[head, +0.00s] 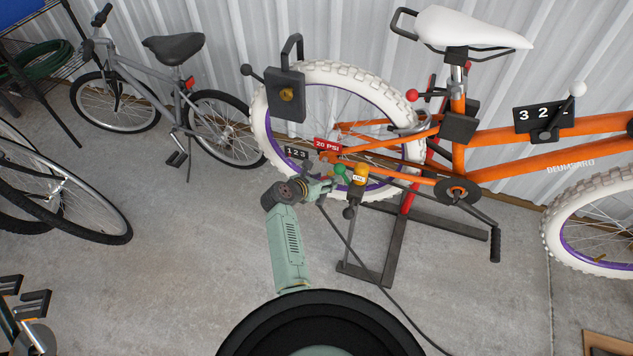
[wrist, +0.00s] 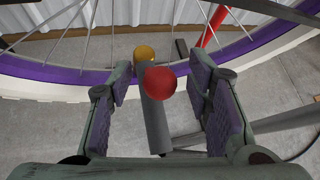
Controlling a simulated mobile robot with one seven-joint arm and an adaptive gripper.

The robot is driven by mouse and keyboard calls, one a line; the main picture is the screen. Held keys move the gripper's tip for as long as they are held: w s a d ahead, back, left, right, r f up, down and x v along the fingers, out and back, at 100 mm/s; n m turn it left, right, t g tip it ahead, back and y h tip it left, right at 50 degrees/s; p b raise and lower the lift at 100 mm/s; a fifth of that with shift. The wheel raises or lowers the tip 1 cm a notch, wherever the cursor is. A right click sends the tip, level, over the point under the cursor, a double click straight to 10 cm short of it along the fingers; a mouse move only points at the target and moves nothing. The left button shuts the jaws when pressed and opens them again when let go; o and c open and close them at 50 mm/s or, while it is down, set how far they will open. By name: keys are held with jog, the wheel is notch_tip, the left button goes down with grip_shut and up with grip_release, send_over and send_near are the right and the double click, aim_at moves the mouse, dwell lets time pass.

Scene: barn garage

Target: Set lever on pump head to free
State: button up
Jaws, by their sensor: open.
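My gripper (head: 325,186) reaches toward the lower part of the white-tyred wheel of the orange bike in the head view. In the wrist view my gripper (wrist: 160,78) is open, with one finger pad on each side of a grey bar (wrist: 155,122) tipped by a red ball (wrist: 160,83). Gaps show between the pads and the bar. A yellow knob (wrist: 145,52) sits just beyond it. In the head view a yellow labelled cylinder (head: 359,174) and a green ball (head: 340,170) are beside my fingers. I cannot tell which part is the pump head's lever.
A red "20 PSI" sign (head: 328,144) and a "123" plate (head: 297,153) are close above my gripper. Concrete floor at left is partly clear.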

jog(key=v, duration=1.1)
jog(key=shift+a, duration=0.15)
jog(key=shift+s, duration=0.1)
jog(key=shift+c, duration=0.3)
